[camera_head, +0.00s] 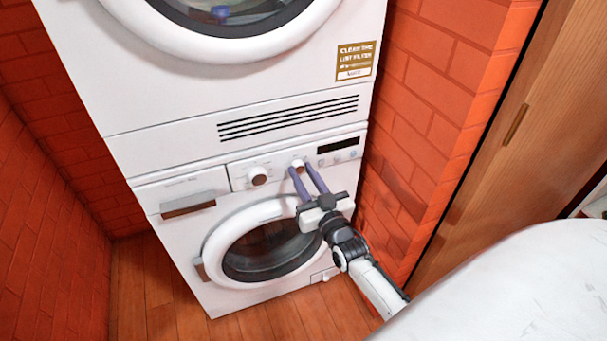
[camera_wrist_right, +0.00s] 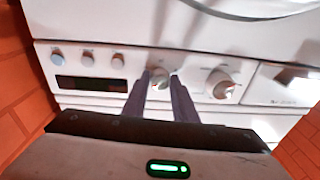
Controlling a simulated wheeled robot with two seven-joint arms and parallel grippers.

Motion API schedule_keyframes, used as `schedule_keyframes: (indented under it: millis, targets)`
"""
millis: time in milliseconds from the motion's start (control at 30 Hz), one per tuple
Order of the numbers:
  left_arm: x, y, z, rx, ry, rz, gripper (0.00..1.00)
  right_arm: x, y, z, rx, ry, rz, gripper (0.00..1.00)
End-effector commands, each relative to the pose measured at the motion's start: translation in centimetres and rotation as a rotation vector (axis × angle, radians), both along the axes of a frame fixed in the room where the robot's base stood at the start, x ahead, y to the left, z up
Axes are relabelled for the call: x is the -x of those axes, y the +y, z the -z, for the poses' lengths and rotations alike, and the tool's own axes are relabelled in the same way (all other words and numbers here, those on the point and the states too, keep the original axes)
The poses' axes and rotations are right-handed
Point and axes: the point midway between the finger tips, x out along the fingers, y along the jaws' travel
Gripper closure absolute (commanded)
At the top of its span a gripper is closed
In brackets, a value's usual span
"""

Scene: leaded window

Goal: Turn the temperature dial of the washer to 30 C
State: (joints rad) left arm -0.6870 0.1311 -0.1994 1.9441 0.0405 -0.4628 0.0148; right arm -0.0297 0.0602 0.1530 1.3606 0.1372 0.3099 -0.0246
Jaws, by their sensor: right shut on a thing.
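The washer (camera_head: 215,282) is the lower white machine of a stack, with its control panel above a round door. A small round dial (camera_head: 298,163) sits on the panel between a larger knob (camera_head: 258,176) and the dark display (camera_head: 338,144); I take it for the temperature dial. My right gripper (camera_head: 300,169) has its two purple fingers up against the panel, shut on this dial, one finger on each side. The right wrist view shows the dial (camera_wrist_right: 159,82) between the fingertips. The dial's marks and setting are too small to read. My left gripper is not in view.
A dryer (camera_head: 200,85) is stacked on the washer. A drawer front (camera_head: 182,190) is at the panel's left, and small buttons (camera_wrist_right: 88,58) lie beyond the dial near the display. Brick walls (camera_head: 430,110) stand close on both sides; a wooden door (camera_head: 545,120) is at the right.

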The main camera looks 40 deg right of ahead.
Motion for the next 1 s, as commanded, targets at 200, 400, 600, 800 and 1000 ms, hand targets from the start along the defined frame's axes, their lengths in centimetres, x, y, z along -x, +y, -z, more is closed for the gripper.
schedule_keyframes:
  millis: [200,400,600,800,1000]
  targets:
    - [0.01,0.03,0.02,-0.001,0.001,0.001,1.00,0.05,0.02,0.13,-0.021,-0.002,0.000,0.97]
    - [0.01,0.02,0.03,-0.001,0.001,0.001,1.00,0.05,0.03,0.14,-0.022,-0.002,0.000,0.97]
    - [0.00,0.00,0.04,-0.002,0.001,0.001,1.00,0.05,0.03,0.14,-0.021,-0.002,0.000,0.63]
    - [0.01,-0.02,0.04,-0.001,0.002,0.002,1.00,0.03,0.03,0.08,-0.021,-0.003,0.000,0.56]
    - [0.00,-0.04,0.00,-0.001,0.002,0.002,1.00,0.42,0.10,0.12,-0.021,-0.003,-0.001,0.56]
